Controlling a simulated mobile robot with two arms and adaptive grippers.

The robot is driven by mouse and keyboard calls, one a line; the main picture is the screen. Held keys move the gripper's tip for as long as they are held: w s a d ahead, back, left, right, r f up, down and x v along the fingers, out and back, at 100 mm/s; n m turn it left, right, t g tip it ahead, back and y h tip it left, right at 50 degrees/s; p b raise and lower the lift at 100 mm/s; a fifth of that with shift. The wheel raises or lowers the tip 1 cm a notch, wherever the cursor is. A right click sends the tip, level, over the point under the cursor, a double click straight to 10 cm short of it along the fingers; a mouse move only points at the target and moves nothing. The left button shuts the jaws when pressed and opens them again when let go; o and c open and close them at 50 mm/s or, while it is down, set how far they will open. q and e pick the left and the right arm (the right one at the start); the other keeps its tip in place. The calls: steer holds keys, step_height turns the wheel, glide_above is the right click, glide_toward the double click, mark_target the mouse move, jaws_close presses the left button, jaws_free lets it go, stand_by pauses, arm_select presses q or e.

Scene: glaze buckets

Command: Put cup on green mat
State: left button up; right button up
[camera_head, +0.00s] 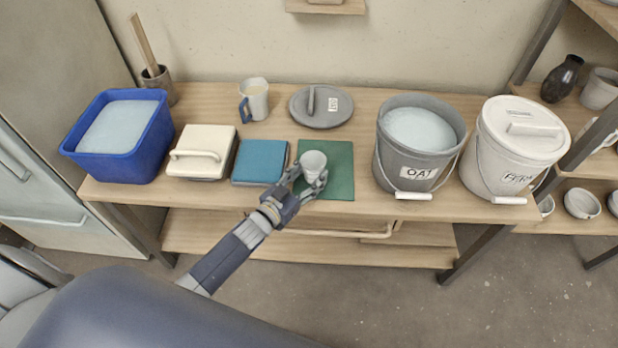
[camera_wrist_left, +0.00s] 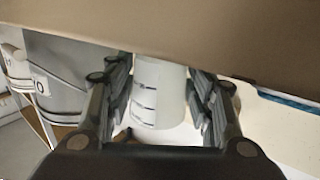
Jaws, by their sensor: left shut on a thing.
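A small whitish cup (camera_head: 313,162) is between the fingers of my left gripper (camera_head: 308,184), which is shut on it. The cup looks upright and appears over the green mat (camera_head: 338,180); I cannot tell if it touches the mat. In the left wrist view the cup (camera_wrist_left: 157,92) shows pale with dark marks on its side, between the two fingers of the gripper (camera_wrist_left: 160,105). The mat lies flat on the wooden table. My right gripper is not in view.
A grey lid (camera_head: 321,107) and a mug (camera_head: 254,99) stand behind. A grey bucket (camera_head: 409,160) and a lidded white bucket (camera_head: 487,165) are right. A blue tub (camera_head: 150,150) and a cream lidded box (camera_head: 205,138) are left.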

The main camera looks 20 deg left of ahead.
arm_select(q)
steer(key=shift+f, duration=0.6)
steer(key=shift+f, duration=0.15)
steer(key=o, duration=0.9)
steer(key=shift+c, duration=0.2)
steer(key=shift+r, duration=0.2)
steer(key=v, duration=1.2)
